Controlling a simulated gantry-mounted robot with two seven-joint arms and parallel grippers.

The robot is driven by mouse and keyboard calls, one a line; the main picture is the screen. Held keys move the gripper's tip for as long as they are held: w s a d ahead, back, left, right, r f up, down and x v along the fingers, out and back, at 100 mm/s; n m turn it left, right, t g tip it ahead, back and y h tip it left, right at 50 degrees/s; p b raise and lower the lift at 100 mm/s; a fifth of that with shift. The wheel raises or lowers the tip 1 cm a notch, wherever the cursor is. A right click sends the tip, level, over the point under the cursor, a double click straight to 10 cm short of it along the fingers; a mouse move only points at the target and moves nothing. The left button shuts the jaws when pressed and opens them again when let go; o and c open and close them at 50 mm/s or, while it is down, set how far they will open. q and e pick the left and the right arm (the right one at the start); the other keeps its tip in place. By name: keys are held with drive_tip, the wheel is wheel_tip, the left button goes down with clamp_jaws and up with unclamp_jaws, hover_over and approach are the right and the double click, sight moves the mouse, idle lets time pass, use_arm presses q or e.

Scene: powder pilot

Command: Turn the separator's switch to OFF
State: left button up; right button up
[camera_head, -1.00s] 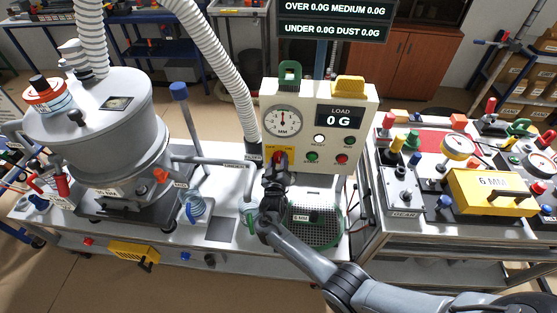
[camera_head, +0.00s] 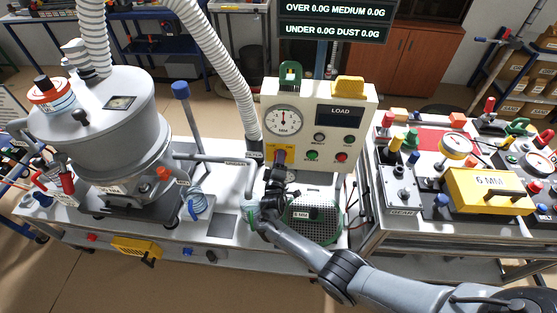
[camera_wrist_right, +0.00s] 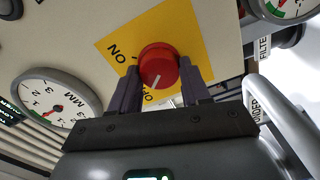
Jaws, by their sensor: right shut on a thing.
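The separator's switch is a red round knob (camera_wrist_right: 158,66) on a yellow plate (camera_wrist_right: 118,45) on the cream control panel (camera_head: 358,95). In the right wrist view, my right gripper (camera_wrist_right: 160,84) has its two dark fingers on either side of the knob and is shut on it. The knob's white mark points toward partly hidden lettering near the gripper, away from the ON lettering. In the head view, my right gripper (camera_head: 277,166) reaches up to the yellow plate and covers most of the knob. The load display (camera_head: 340,116) shows no reading. My left gripper is not in view.
A dial gauge (camera_head: 283,121) sits above the switch. A green button (camera_head: 312,156) and a red button (camera_head: 342,157) are right of it. A green-rimmed sieve (camera_head: 330,238) lies below the panel. The grey separator drum (camera_head: 95,130) and a ribbed hose (camera_head: 215,60) stand left.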

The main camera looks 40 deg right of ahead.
idle(0.5)
drive_tip(key=o, duration=1)
drive_tip(key=shift+o, duration=0.2)
drive_tip(key=p+v, duration=0.3)
drive_tip(key=v, duration=0.7)
drive_tip(key=shift+s+a, duration=0.25)
drive_tip(key=shift+s, duration=0.05)
